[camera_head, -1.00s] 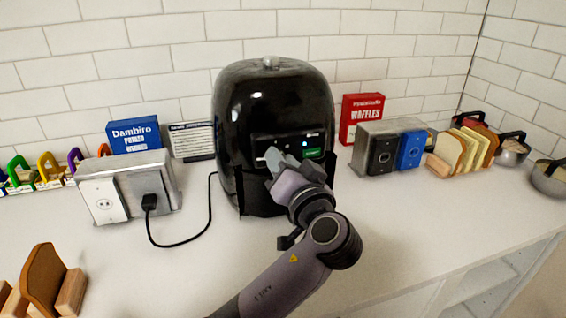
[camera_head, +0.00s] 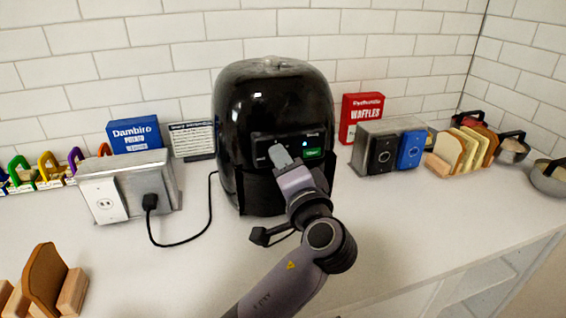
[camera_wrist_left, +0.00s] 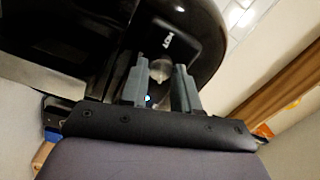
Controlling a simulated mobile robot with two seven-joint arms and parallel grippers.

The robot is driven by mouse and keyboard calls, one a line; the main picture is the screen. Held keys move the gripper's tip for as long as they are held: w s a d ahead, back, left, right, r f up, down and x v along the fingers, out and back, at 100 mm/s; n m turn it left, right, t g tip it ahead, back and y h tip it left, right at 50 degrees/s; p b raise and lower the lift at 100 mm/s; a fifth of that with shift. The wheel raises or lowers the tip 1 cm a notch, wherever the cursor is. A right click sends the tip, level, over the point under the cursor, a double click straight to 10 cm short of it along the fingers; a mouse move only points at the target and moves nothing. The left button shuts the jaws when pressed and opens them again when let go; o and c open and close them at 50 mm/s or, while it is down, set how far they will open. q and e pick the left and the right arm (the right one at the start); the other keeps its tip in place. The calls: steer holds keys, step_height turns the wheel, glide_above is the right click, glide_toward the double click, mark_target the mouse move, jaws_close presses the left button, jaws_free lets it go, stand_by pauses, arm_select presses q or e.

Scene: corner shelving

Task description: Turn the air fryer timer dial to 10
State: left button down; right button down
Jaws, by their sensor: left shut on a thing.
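The black air fryer (camera_head: 270,95) stands upright on the counter, with its control panel (camera_head: 312,139) facing me. My left gripper (camera_head: 279,152) is at the left part of this panel and hides the dial there in the head view. In the left wrist view, the two grey fingers (camera_wrist_left: 161,82) are on either side of the small, light timer dial (camera_wrist_left: 160,69), shut on it. The dial's pointer and the number it is set to cannot be read. My right gripper is not in view.
A metal outlet box (camera_head: 148,182) with a black plug and cord stands left of the fryer. A waffle box (camera_head: 361,113) and a second metal box (camera_head: 378,132) stand to the right, with bread slices (camera_head: 462,150) beyond. The front counter is mostly clear.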

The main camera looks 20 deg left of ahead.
arm_select(q)
steer(key=shift+r, duration=0.1)
stand_by(0.3)
steer(key=c, duration=0.8)
jaws_free()
